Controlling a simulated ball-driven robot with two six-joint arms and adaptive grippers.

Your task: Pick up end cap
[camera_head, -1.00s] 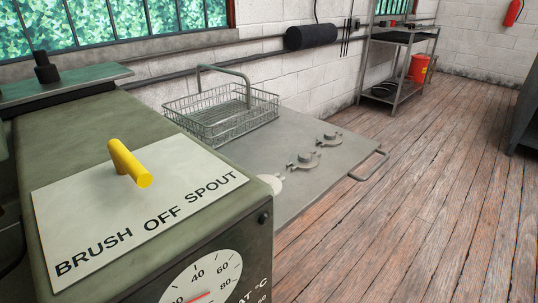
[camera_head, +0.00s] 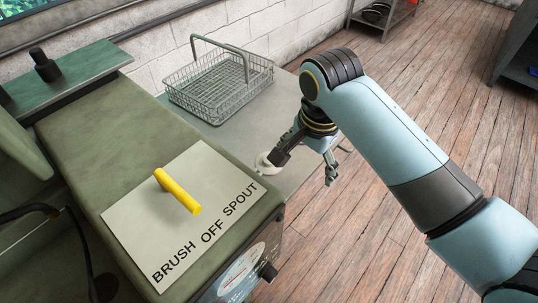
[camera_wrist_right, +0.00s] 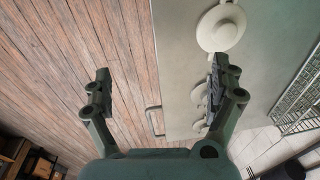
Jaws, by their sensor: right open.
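Pale grey metal end caps lie on the grey side shelf. One end cap (camera_head: 265,161) shows in the head view, partly behind my right gripper (camera_head: 306,166); the others are hidden there by my arm. In the right wrist view, a round end cap (camera_wrist_right: 222,28) lies beyond the right-hand finger. Two more, one of them this end cap (camera_wrist_right: 199,94), are partly covered by that finger. My right gripper (camera_wrist_right: 162,75) is open and empty, straddling the shelf's edge, with one finger over the floor side. My left gripper is not in view.
A wire basket (camera_head: 215,85) with a raised handle stands at the shelf's back. The green machine with a yellow handle (camera_head: 177,191) and "BRUSH OFF SPOUT" plate borders the shelf on the left. Wooden floor (camera_head: 410,80) is open on the right.

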